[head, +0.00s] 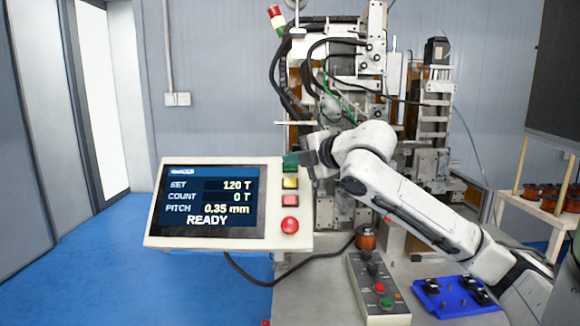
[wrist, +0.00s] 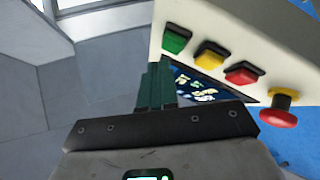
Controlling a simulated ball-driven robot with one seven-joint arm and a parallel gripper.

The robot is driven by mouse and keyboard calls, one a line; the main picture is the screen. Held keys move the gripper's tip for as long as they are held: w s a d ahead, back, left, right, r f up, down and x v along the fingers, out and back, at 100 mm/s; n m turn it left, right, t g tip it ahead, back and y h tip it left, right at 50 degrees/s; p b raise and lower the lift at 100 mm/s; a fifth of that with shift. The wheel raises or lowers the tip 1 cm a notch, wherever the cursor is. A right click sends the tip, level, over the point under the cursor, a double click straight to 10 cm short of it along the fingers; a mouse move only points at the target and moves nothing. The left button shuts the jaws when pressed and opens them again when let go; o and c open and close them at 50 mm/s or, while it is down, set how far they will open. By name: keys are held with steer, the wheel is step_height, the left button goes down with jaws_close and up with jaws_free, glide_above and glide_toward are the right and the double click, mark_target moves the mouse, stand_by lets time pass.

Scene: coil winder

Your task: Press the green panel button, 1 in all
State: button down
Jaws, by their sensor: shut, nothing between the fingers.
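The control panel (head: 299,225) stands at the left of the bench, and its screen (head: 208,202) reads SET 120 T, COUNT 0 T, PITCH 0.35 mm, READY. The green panel button (wrist: 177,39) is at the end of the button row. My gripper (head: 290,161) is shut and empty at the panel's upper right corner; its dark green fingers cover most or all of the green button in the head view. In the wrist view, my fingertips (wrist: 157,64) appear just below and left of the green button, seemingly apart from it; the depth gap is hard to tell.
The yellow button (head: 290,183), red button (head: 290,200) and round red knob (head: 290,226) continue the row. The winding machine (head: 350,100) stands behind. A grey control box (head: 378,290) and a blue tray (head: 455,296) lie on the bench.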

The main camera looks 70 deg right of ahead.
steer(key=shift+w+d+f+b, duration=0.15)
steer(key=shift+d+f+b, duration=0.1)
steer(key=shift+d+b, duration=0.05)
